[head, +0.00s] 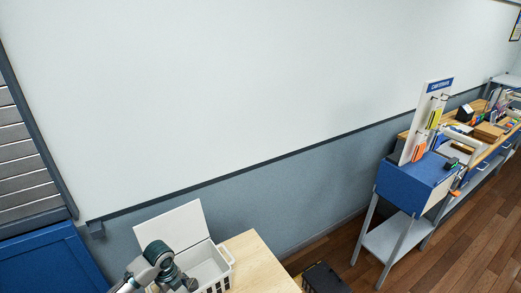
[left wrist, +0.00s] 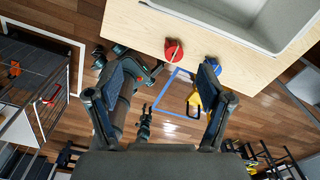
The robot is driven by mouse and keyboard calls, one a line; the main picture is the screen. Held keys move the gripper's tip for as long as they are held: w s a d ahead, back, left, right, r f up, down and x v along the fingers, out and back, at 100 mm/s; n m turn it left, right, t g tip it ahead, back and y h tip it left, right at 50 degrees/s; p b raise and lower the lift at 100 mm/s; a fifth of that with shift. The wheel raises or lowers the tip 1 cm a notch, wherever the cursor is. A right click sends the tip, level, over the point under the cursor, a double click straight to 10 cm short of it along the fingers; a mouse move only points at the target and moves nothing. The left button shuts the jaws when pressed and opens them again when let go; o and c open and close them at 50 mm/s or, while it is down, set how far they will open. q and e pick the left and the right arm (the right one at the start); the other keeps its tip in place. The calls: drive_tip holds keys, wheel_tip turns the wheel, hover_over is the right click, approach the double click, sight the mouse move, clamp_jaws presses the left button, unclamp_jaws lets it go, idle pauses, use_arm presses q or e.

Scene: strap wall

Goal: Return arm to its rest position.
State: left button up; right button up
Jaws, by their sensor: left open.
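My left gripper (left wrist: 166,70) shows in the left wrist view with its two dark fingers spread wide apart and nothing between them. It hangs over the wooden floor, just off the edge of a light wood table (left wrist: 130,22). One of my arms (head: 160,262), with grey and dark green joints, rises at the bottom left of the head view, in front of a white basket (head: 228,270). Its gripper is out of that frame. Dark green and grey parts of my body show behind the left finger in the wrist view. I cannot make out my right gripper.
A red round object (left wrist: 173,51) sits at the table edge, close to the fingers' line of sight. A grey tray (left wrist: 245,20) is on the table. Blue tape (left wrist: 178,127) marks the floor. A blue stand (head: 410,182) is far right. The upper wall is bare.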

use_arm(q)
drive_tip(key=s+d+f+n+t+h, duration=0.2)
drive_tip(key=s+d+f+n, duration=0.6)
drive_tip(key=s+d+f, duration=0.45)
drive_tip(key=s+a+n+t+y, duration=0.1)
drive_tip(key=s+a+n, duration=0.1)
drive_tip(key=s+n, duration=0.45)
drive_tip(key=s+a+n+y, duration=0.1)
drive_tip(key=s+a+n, duration=0.2)
drive_tip(key=s+n, duration=0.4)
wheel_tip(320, 180, down, 30)
drive_tip(key=s+n+g+b, duration=0.1)
drive_tip(key=s+n+b, duration=0.1)
drive_tip(key=b, duration=0.1)
drive_tip(key=s+a+f+g+b, duration=0.1)
drive_tip(key=s+a+f+b, duration=0.1)
drive_tip(key=s+f, duration=1.5)
drive_tip(key=shift+s+a+m, duration=0.15)
drive_tip(key=shift+a+m, duration=0.2)
drive_tip(key=shift+a, duration=0.3)
use_arm(e)
drive_tip(key=f, duration=0.5)
drive_tip(key=shift+s+d, duration=0.15)
drive_tip(key=shift+s, duration=0.05)
